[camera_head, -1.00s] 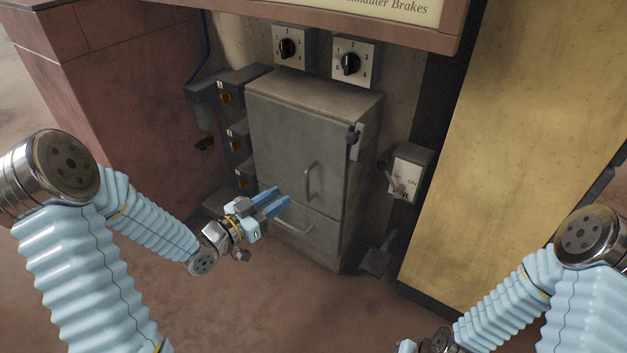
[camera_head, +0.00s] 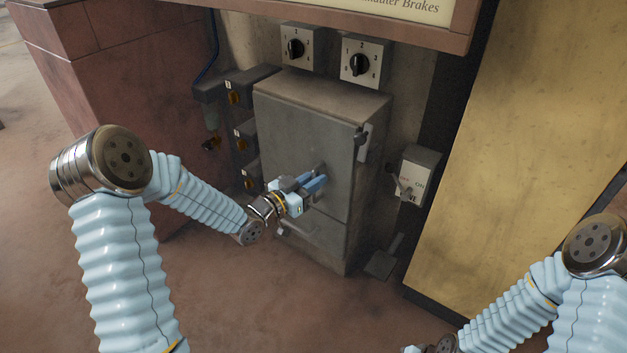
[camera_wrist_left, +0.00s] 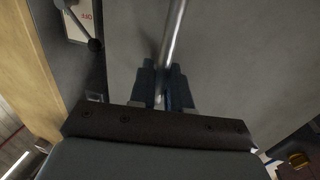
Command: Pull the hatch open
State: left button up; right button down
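The grey hatch (camera_head: 302,150) is the large upper door of a metal cabinet, and it is closed. Its upright bar handle (camera_head: 322,168) is mostly hidden by my left gripper (camera_head: 317,185) in the head view. In the left wrist view, the handle (camera_wrist_left: 174,35) runs down between the two blue fingers of my left gripper (camera_wrist_left: 163,85). The gap there is narrow, and I cannot tell whether the fingers press on the bar. My right arm shows at the lower right, with its fingers out of view.
A lower door with its own handle (camera_head: 298,236) is below the hatch. A lever switch box (camera_head: 417,175) is on the right, and two dials (camera_head: 359,64) are above. Small knobs line the left side. A yellow panel (camera_head: 510,150) stands at the right.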

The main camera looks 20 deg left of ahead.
pick_arm(q)
grip_shut()
jog(key=shift+s+a, duration=0.1)
